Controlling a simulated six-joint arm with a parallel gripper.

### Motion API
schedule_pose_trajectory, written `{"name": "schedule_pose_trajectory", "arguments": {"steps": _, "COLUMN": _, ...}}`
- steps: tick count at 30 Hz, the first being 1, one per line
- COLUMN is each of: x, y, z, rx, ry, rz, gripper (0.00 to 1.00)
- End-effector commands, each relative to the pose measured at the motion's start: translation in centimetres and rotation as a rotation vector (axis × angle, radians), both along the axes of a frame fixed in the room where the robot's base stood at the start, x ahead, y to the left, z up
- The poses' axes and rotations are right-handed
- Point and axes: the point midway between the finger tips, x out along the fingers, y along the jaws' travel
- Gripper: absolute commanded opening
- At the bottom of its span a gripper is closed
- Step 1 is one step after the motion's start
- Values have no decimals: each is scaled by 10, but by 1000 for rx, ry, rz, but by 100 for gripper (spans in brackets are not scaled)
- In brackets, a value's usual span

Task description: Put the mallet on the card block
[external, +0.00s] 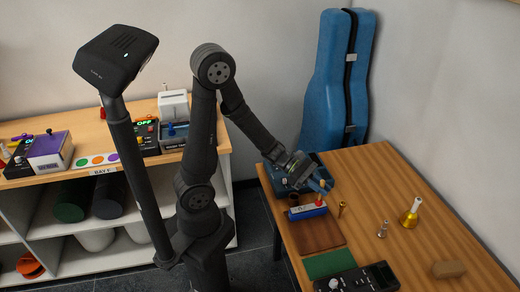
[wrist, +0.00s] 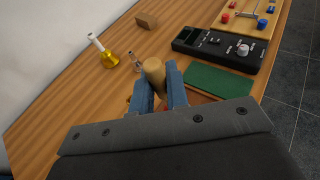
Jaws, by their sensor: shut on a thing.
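My gripper (external: 322,186) is above the far left part of the wooden table. In the wrist view its two blue fingers (wrist: 160,90) are shut on a tan, round-ended piece that looks like the mallet (wrist: 154,70). The rest of the mallet is hidden by the fingers. A plain brown block, apparently the card block (external: 449,268), lies near the table's front right; in the wrist view the block (wrist: 146,20) is at the top, well apart from my gripper.
A yellow-based bell (external: 410,213) and a small silver piece (external: 383,229) stand between. A blue box (external: 308,211), brown mat (external: 318,235), green mat (external: 330,263) and black device (external: 362,281) line the left edge. Bare table surrounds the block.

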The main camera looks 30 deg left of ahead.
Motion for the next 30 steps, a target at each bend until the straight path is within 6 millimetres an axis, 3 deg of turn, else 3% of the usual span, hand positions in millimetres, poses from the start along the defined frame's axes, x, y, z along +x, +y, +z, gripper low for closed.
{"name": "schedule_pose_trajectory", "arguments": {"steps": 1, "x": 7, "y": -23, "z": 1, "rx": -1, "ry": -1, "rz": -27, "gripper": 0}}
{"name": "schedule_pose_trajectory", "arguments": {"steps": 7, "x": 24, "y": -109, "z": 6, "rx": -1, "ry": -1, "rz": -100, "gripper": 0}}
{"name": "schedule_pose_trajectory", "arguments": {"steps": 14, "x": 18, "y": -214, "z": 12, "rx": 0, "ry": -1, "rz": -172, "gripper": 0}}
{"name": "schedule_pose_trajectory", "arguments": {"steps": 20, "x": -10, "y": -306, "z": 18, "rx": -1, "ry": -1, "rz": -225, "gripper": 0}}
{"name": "schedule_pose_trajectory", "arguments": {"steps": 24, "x": -41, "y": -364, "z": 24, "rx": -1, "ry": -1, "rz": -258, "gripper": 0}}
{"name": "schedule_pose_trajectory", "arguments": {"steps": 30, "x": -83, "y": -422, "z": 29, "rx": 0, "ry": 0, "rz": -287, "gripper": 0}}
